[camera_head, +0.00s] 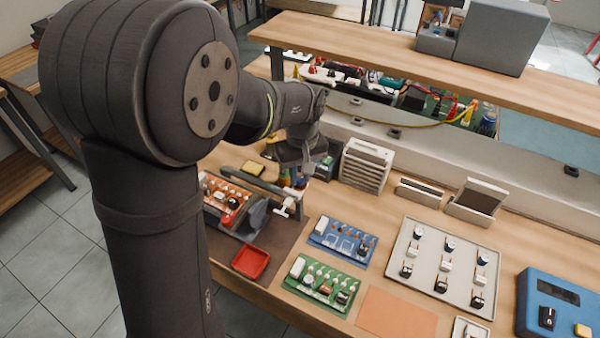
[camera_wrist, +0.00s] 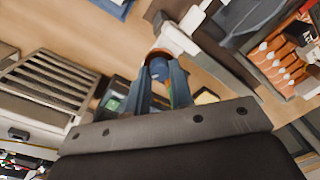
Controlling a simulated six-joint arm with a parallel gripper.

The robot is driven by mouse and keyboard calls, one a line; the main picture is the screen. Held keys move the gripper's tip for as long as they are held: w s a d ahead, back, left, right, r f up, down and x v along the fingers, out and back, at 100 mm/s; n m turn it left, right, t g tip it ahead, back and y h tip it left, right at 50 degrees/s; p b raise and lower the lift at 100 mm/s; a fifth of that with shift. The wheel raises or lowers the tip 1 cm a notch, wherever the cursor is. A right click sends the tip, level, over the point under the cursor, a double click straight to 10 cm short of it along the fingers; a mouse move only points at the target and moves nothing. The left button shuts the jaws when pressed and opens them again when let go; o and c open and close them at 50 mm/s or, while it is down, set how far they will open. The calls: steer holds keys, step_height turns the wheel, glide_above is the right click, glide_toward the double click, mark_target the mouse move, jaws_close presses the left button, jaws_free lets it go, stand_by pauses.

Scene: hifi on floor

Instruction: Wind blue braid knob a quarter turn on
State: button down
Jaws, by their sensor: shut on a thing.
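The blue knob (camera_wrist: 158,68) shows between my fingertips in the wrist view, with a brown-orange part at its far side. My gripper (camera_wrist: 160,78) is shut on it, one finger on each side. A white fitting (camera_wrist: 175,38) stands just beyond the knob on a dark bar. In the head view my gripper (camera_head: 294,176) points down at the back right of the dark fixture (camera_head: 262,218). There the wrist and fingers mostly hide the knob. Its turn angle cannot be read.
A red tray (camera_head: 251,261) lies in front of the fixture. A grey slatted rack (camera_head: 367,164) stands close to the right of my gripper. A blue board (camera_head: 342,241) and a green board (camera_head: 323,284) lie on the table. A wooden shelf (camera_head: 420,62) spans the back above.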

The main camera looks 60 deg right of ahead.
mark_target(302, 180)
steer(key=m, duration=1.2)
stand_by(0.5)
steer(key=c, duration=1.5)
jaws_free()
steer(key=shift+c, duration=0.2)
steer(key=shift+r, duration=0.1)
step_height(302, 180, up, 17)
steer(key=shift+s+r, duration=0.15)
steer(key=shift+s, duration=0.3)
steer(key=shift+a, duration=0.1)
steer(key=f, duration=1.7)
steer(key=shift+w+f, duration=0.25)
steer(key=shift+w, duration=0.15)
